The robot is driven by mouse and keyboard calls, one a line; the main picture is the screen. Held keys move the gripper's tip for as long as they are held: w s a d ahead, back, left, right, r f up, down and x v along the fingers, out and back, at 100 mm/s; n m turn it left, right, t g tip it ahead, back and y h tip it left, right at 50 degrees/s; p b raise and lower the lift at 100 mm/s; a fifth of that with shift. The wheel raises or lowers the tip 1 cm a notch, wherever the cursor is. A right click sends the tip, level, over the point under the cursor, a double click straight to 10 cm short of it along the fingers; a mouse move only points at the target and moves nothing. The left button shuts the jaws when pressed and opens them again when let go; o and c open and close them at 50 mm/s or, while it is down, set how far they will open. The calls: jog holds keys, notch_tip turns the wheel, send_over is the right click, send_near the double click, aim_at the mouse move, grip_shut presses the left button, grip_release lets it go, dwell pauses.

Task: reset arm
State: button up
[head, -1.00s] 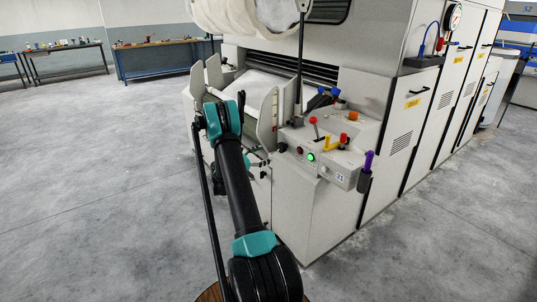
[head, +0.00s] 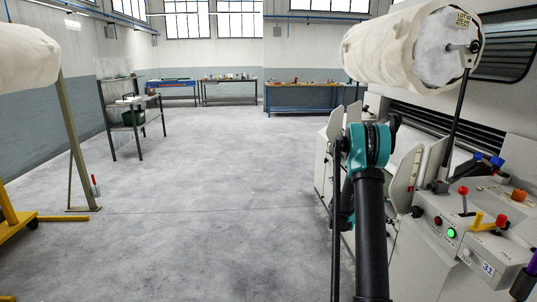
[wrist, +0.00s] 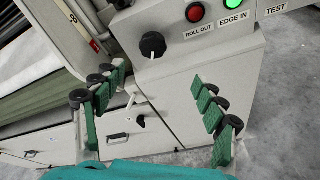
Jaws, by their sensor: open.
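My gripper (wrist: 160,112) is open in the wrist view, with green-padded fingers spread to the left and right and nothing held between them. The machine's pale front, with a small knobbed lever (wrist: 139,118), shows behind the gap between the fingers. Above the fingers are a black knob (wrist: 153,45), a red button (wrist: 195,13) labelled ROLL OUT and a lit green button labelled EDGE IN. In the head view my arm reaches up beside the machine's control box (head: 465,265); its own links largely hide the gripper there.
The carding machine (head: 505,125) fills the right side, with a fabric-wrapped roll (head: 395,45) above. At left are a yellow-footed stand (head: 20,222), a post and a shelf rack (head: 125,128). A blue bench (head: 300,110) stands at the back. The floor between is clear.

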jog(key=s+a+m+t+y, duration=0.1)
jog(key=s+a+m+y, duration=0.5)
jog(key=s+a, duration=1.1)
jog(key=s+a+m+t+y, duration=0.1)
jog(key=s+a+m+y, duration=0.5)
jog(key=s+a, duration=1.1)
jog(key=s+y, duration=0.2)
jog(key=shift+s+a+r+m+y, duration=0.15)
jog(key=shift+s+a+m+y, duration=0.1)
jog(key=shift+m+y, duration=0.15)
jog(key=shift+d, duration=0.1)
